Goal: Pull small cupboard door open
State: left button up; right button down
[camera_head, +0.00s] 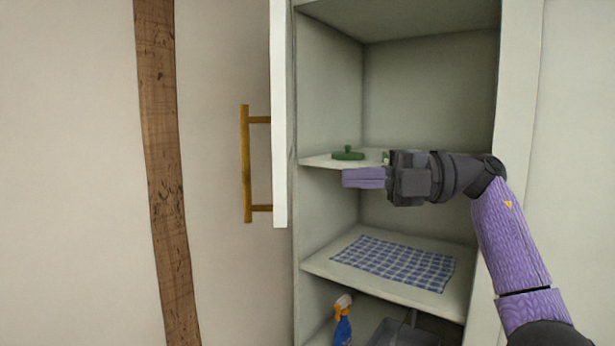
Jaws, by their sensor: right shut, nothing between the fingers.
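The small cupboard (430,90) stands open in front of me, its shelves in plain view. Its white door (281,110) is swung out on the left side and shows nearly edge-on. A brass bar handle (246,165) sits on the door's outer face, to the left of the edge. My right gripper (346,178) is shut and empty, in front of the middle shelf and pointing left. It is to the right of the door and apart from the handle. My left gripper is not in view.
A green lid-like object (348,154) lies on the middle shelf. A blue checked cloth (395,262) lies on the shelf below. A spray bottle (342,322) and a grey dustpan-like item (402,333) are at the bottom. A wooden beam (160,150) runs up the left wall.

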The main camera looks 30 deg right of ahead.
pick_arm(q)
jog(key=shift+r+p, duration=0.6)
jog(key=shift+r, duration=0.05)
pick_arm(e)
jog(key=x, duration=0.7)
jog(key=shift+d, duration=0.1)
